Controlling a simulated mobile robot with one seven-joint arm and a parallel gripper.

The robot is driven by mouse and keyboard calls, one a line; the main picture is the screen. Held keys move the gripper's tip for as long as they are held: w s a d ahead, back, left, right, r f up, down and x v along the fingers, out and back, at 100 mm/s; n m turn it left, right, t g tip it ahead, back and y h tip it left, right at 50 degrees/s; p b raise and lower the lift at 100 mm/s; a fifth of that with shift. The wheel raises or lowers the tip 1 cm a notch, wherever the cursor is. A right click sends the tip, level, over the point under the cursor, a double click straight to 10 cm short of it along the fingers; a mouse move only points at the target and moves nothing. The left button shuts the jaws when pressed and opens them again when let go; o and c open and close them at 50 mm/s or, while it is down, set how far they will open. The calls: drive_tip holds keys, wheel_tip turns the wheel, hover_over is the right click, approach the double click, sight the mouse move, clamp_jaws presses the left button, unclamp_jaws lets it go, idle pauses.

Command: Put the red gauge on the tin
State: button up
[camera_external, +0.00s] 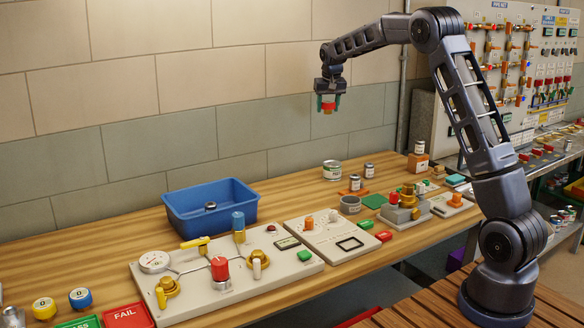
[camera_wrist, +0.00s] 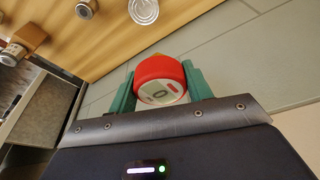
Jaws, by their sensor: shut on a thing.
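The red gauge (camera_external: 327,105) is between the green fingers of my gripper (camera_external: 328,101), high above the table in front of the wall. In the wrist view the red gauge (camera_wrist: 160,76) shows its red rim and pale face, with a finger on each side. The likely tin, a wide silver one with a pale label (camera_external: 332,170), stands upright on the table below my gripper. It also shows in the wrist view (camera_wrist: 144,9), at the top edge, with its lid in sight. The gauge is well apart from it, and nothing is seen on the lid.
Smaller tins stand near the wide one, one on an orange block (camera_external: 355,183) and one on the table (camera_external: 369,171). A blue bin (camera_external: 211,205) and valve panel (camera_external: 226,268) lie left.

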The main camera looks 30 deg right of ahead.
sight(332, 163)
drive_tip(key=shift+s+d, duration=0.25)
drive_tip(key=shift+d, duration=0.9)
drive_tip(key=shift+m, duration=0.3)
wheel_tip(332, 163, down, 20)
drive_tip(key=shift+d+r, duration=0.1)
drive_tip(key=shift+f, duration=0.2)
drive_tip(key=o, duration=1.1)
